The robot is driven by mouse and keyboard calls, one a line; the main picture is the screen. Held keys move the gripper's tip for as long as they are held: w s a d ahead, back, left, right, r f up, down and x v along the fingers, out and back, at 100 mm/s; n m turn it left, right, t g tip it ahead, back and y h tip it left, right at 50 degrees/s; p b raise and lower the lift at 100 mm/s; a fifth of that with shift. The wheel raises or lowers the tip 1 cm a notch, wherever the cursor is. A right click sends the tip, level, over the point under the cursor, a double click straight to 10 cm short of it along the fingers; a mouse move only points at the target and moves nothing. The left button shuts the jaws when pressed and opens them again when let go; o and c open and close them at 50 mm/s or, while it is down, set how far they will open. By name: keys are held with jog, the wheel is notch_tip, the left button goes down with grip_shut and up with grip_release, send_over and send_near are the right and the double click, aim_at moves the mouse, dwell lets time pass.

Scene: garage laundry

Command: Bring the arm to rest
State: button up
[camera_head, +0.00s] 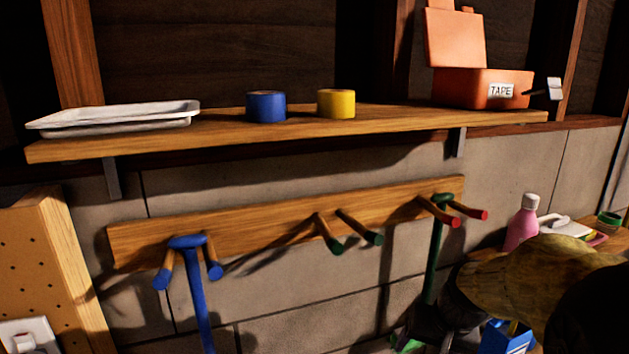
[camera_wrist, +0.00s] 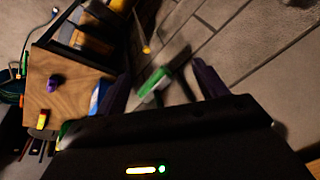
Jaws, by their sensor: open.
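My gripper (camera_wrist: 162,86) shows in the wrist view, its two dark purple fingers spread apart. A blurred green and white thing (camera_wrist: 155,82) appears between the fingers. I cannot tell how far beyond them it lies; nothing appears gripped. A black shape at the lower right edge may be part of my arm.
A shelf (camera_head: 220,138) holds a white tray (camera_head: 115,116), blue tape (camera_head: 266,107), yellow tape (camera_head: 336,103) and an orange box (camera_head: 483,88). Below, a peg rail (camera_head: 290,222) carries blue (camera_head: 198,290) and green (camera_head: 436,255) hanging tools. A pink bottle (camera_head: 521,225) stands right.

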jog(key=s+a+f+n+h, duration=0.1)
jog(key=s+a+f+n, duration=0.2)
jog(key=s+a+f, duration=0.2)
jog(key=s+f, duration=0.3)
jog(key=shift+s+a+f+g+b, duration=0.2)
jog(key=shift+s+f+g+b, duration=0.1)
jog(key=shift+s+g, duration=0.1)
